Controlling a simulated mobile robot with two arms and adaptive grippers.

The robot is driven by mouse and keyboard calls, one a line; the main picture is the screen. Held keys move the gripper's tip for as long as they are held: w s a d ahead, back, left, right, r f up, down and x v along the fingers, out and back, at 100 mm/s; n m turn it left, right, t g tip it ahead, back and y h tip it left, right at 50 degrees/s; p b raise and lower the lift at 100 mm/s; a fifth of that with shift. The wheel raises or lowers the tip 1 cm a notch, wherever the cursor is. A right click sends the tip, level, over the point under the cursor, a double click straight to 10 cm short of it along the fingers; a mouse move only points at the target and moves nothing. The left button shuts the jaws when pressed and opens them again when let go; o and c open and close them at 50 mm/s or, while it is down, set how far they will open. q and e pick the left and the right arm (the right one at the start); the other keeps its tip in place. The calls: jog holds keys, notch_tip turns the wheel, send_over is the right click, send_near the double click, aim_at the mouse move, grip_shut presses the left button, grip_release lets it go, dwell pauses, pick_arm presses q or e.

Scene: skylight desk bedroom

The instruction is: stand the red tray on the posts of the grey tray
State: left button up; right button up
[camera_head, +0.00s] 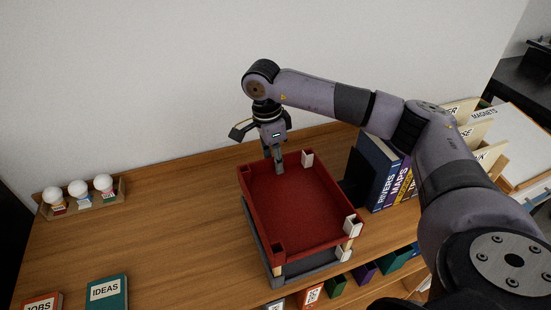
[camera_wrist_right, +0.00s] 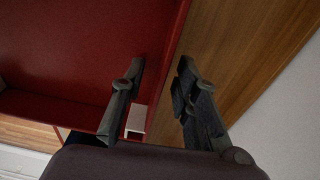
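The red tray (camera_head: 295,210) lies level over the grey tray (camera_head: 310,269) on the desk, lined up with it. Light wooden posts show between them at the front corners; there the red tray appears to rest on the posts. The back posts are hidden. My right gripper (camera_head: 277,163) points down at the red tray's back wall. In the right wrist view, the red tray (camera_wrist_right: 80,50) runs between the fingers of the right gripper (camera_wrist_right: 160,68), one finger inside the wall and one outside. The fingers are apart, with gaps beside the wall. My left gripper is not in view.
Upright books (camera_head: 378,172) and a black bookend stand close right of the trays. A rack with white-topped bottles (camera_head: 82,195) sits at the back left. Two books (camera_head: 107,291) are at the front left. The desk (camera_head: 170,230) left of the trays is clear.

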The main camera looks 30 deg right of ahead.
notch_tip(320, 180, up, 12)
jog(key=a, duration=0.1)
jog(key=shift+w+a, duration=0.15)
jog(key=shift+w, duration=0.15)
jog(key=shift+f, duration=0.15)
dwell(0.6)
